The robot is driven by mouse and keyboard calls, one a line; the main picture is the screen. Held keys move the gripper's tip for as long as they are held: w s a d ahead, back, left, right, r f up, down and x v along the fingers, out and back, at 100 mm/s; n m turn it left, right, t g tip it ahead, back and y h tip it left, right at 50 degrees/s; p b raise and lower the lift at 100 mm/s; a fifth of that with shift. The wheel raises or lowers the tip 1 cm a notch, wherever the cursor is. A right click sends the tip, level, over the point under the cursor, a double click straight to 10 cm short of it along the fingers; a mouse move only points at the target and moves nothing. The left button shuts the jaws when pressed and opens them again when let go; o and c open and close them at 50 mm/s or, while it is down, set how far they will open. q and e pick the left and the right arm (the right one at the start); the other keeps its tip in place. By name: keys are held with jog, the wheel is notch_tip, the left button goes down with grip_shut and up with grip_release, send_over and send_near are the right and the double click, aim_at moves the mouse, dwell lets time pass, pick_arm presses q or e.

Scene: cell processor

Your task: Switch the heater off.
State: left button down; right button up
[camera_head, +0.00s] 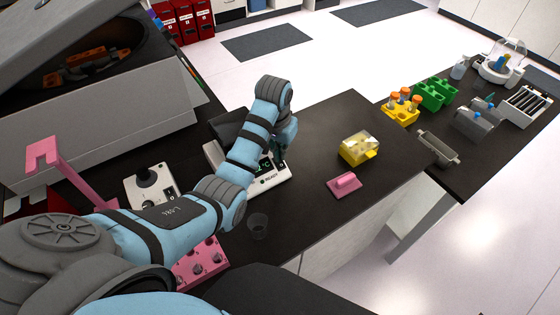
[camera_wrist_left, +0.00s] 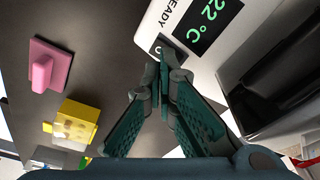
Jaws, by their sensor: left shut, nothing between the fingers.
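The heater (camera_head: 272,180) is a white device on the dark bench, partly hidden behind my left arm in the head view. In the left wrist view, the heater (camera_wrist_left: 152,26) shows a dark display (camera_wrist_left: 207,25) with green "22 °C" and the word "READY". A small dark switch (camera_wrist_left: 158,46) sits on its panel by that word. My left gripper (camera_wrist_left: 164,68) is shut and empty, its fingertips over the panel edge close to the switch. Whether they touch it cannot be told. In the head view the left gripper (camera_head: 280,150) is partly covered by its own wrist. My right gripper is not in view.
A pink block with a handle (camera_head: 344,185) and a yellow box with a clear lid (camera_head: 358,149) stand right of the heater. A white joystick unit (camera_head: 150,186) stands left. Bench between is clear.

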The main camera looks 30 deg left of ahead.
aim_at(282, 165)
pick_arm(q)
jog(key=shift+s+f+b, duration=0.15)
jog(key=shift+f+b, duration=0.3)
jog(key=shift+f, duration=1.2)
dwell(0.6)
notch_tip(282, 165, up, 2)
jog(key=shift+r+p, duration=0.2)
jog(key=shift+p, duration=0.65)
jog(key=shift+r, duration=2.35)
